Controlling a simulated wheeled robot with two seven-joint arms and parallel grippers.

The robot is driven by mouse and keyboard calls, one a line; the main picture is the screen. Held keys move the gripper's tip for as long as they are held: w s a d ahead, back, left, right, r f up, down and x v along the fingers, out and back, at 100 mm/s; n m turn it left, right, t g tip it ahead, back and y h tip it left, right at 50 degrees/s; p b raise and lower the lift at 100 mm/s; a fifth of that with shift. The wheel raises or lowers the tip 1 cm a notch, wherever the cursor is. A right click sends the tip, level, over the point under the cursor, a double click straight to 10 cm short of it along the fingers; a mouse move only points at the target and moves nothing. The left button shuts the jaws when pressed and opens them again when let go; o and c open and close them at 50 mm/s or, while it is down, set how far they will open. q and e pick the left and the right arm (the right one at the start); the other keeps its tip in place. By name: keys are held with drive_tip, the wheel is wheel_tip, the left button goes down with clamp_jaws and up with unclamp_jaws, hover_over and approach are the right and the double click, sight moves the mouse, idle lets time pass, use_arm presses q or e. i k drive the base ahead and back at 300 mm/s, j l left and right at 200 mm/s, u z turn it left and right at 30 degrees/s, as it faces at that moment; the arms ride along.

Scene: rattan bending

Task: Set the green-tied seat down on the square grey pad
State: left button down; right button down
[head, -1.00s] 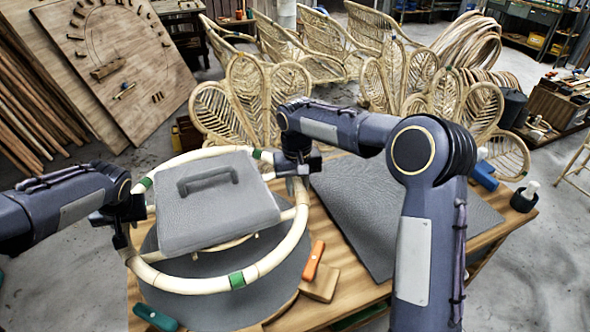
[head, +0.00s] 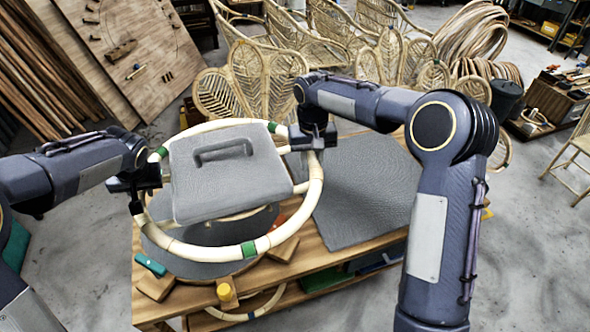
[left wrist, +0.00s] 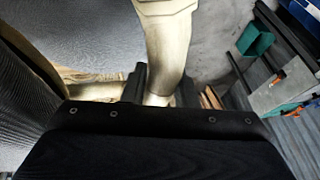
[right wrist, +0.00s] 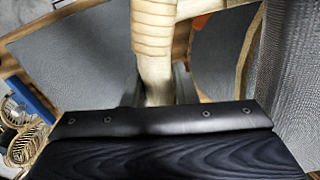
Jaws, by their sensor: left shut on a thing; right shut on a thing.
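The green-tied seat is a pale rattan ring (head: 200,250) with green bindings, held above the table. A grey block with a handle (head: 225,180) rests on it. My left gripper (head: 136,205) is shut on the ring's left side, and the rattan (left wrist: 165,45) shows in its jaws in the left wrist view. My right gripper (head: 314,160) is shut on the ring's right side, with the rattan (right wrist: 153,45) between its fingers in the right wrist view. The square grey pad (head: 365,190) lies flat on the table to the right, partly hidden by my right arm.
A round grey mat (head: 188,265) lies on the wooden table (head: 310,256) below the seat. A teal-handled tool (head: 150,264), a yellow-capped bottle (head: 227,293) and wooden blocks (head: 283,249) are near the front edge. Rattan chairs (head: 255,80) stand behind.

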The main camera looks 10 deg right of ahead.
sight(364, 178)
drive_tip(key=i+l, duration=0.1)
drive_tip(key=l, duration=1.75)
drive_tip(key=i+l, duration=0.55)
drive_tip(key=l, duration=0.1)
